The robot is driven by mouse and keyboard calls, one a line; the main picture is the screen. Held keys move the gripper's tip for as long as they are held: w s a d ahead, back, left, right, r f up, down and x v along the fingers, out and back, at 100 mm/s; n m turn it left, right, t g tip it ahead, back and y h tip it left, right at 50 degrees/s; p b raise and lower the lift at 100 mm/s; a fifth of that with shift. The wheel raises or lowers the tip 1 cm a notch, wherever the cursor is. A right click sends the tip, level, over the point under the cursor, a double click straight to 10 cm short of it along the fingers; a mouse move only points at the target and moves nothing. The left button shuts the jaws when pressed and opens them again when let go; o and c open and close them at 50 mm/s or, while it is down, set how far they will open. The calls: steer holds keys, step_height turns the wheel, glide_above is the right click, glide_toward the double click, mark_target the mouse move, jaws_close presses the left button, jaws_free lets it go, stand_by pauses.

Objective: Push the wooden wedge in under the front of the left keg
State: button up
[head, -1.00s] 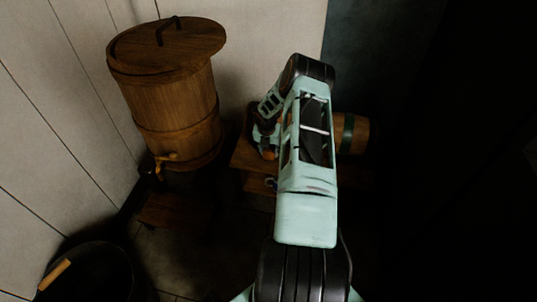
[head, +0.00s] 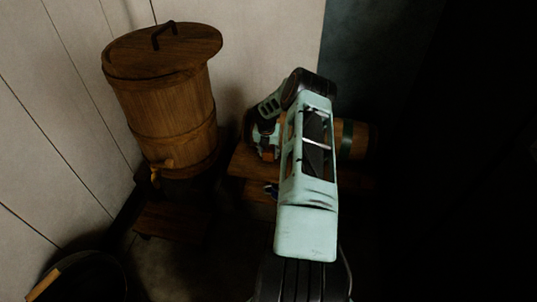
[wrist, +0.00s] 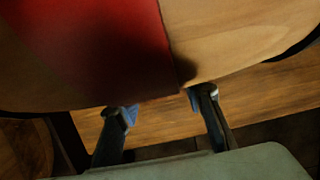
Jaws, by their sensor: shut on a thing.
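The left keg fills the top of the wrist view, a pale wooden body (wrist: 240,40) with a broad red band (wrist: 90,45). My gripper (wrist: 162,105) is low in front of the keg, its blue-padded fingertips at the keg's lower edge. It is shut on the wooden wedge, whose outline I cannot pick out from the brown wood between and beyond the fingers. The keg's underside is hidden. In the head view my arm covers the left keg and most of the gripper.
A wooden bench (head: 242,163) bears the kegs. A green-banded keg (head: 357,140) lies at its right. A dark pan (head: 95,275) is at lower left. The right side is black.

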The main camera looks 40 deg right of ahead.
steer(key=o, duration=0.9)
steer(key=shift+c, duration=0.3)
steer(key=shift+p+v, duration=1)
steer(key=shift+v, duration=0.1)
step_height(320, 180, up, 7)
steer(key=s+a+p, duration=0.2)
steer(key=a+p, duration=0.1)
steer(key=p, duration=0.3)
steer(key=shift+s+f, duration=0.2)
